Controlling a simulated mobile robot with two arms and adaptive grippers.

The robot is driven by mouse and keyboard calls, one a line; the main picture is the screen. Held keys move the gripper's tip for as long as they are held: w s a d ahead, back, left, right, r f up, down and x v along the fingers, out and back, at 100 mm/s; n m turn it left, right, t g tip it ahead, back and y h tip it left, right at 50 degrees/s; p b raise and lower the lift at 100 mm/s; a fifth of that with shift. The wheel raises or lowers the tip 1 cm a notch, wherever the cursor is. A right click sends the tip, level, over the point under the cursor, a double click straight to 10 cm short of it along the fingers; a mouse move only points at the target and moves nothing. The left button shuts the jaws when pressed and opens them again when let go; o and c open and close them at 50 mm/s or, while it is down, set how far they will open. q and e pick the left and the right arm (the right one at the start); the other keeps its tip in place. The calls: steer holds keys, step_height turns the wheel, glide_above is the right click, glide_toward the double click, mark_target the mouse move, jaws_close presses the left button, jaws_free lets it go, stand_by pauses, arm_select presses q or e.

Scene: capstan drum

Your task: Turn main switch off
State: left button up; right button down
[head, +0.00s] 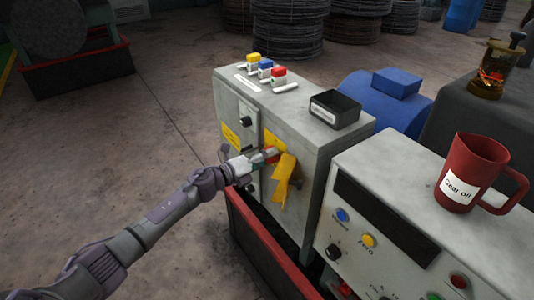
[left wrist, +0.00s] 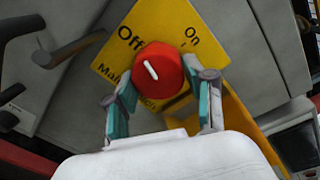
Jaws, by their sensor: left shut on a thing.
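The main switch is a round red knob (left wrist: 155,70) on a yellow plate (left wrist: 113,62) marked "Off" on the left and "On" on the right. The white line on the knob leans up and to the left, toward the "Off" side. My left gripper (left wrist: 164,84) has its fingers on either side of the knob and is shut on it. In the head view my left gripper (head: 266,156) is at the front of the grey cabinet (head: 290,115), and its fingers partly hide the knob. My right gripper is out of view.
A yellow angled part (head: 284,182) sticks out just right of the gripper. A dark knob (head: 246,119) and a lever (left wrist: 70,48) are close by. A red-edged tray (head: 262,250) lies below. A red jug (head: 470,170) stands on the panel at right.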

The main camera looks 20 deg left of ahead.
arm_select(q)
steer(key=shift+r+n+p, duration=0.1)
steer(key=shift+n+p, duration=0.55)
steer(key=shift+n, duration=0.85)
steer(key=o, duration=1.2)
steer(key=shift+c, duration=0.2)
steer(key=shift+a, duration=0.1)
steer(key=v, duration=1.2)
steer(key=shift+w, duration=0.1)
